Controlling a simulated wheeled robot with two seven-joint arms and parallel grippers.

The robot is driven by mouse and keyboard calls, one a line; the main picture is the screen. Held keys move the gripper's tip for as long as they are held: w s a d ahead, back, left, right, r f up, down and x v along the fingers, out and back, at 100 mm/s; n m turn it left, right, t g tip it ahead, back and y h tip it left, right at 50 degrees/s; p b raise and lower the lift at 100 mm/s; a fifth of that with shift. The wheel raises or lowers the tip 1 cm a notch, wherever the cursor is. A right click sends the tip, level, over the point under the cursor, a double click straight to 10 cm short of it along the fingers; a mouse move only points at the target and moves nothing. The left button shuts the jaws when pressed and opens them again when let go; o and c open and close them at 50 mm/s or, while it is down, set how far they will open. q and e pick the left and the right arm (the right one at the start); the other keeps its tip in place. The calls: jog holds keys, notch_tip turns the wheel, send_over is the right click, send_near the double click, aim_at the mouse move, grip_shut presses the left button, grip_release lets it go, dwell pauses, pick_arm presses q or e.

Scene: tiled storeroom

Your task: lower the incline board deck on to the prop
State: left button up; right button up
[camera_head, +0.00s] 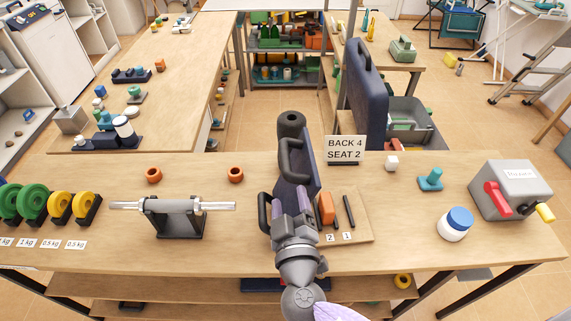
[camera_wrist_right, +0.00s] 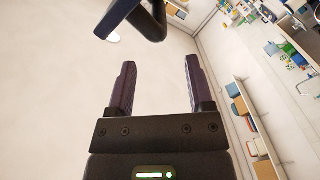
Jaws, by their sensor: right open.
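The incline board stands at the middle of the front table. Its dark blue deck (camera_head: 309,168) is raised steeply, nearly upright, with a black handle (camera_head: 289,158) on its left side. Its light wooden base (camera_head: 358,226) lies flat to the right, with two dark slots or bars by labels 2 and 1. An orange piece (camera_head: 326,208) by the deck may be the prop; I cannot tell. My right gripper (camera_head: 291,203) is in front of the deck, open. In the right wrist view its fingers (camera_wrist_right: 160,75) are apart and empty; a dark bent bar (camera_wrist_right: 150,22) shows beyond them. My left gripper is out of view.
A sign (camera_head: 345,149) reads BACK 4 SEAT 2 behind the base. A dumbbell handle on a stand (camera_head: 180,222) is left. A white jar (camera_head: 455,226) and a grey box with a red lever (camera_head: 510,189) are right.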

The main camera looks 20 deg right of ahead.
aim_at(286, 173)
jog(key=w, duration=0.3)
jog(key=w+d, duration=0.1)
jog(key=w, duration=0.4)
jog(key=shift+w+d+p, duration=0.3)
jog(key=shift+w+d, duration=0.05)
jog(key=shift+d, duration=0.05)
jog(key=shift+c, duration=0.2)
grip_shut()
jog(key=shift+s+f, duration=0.1)
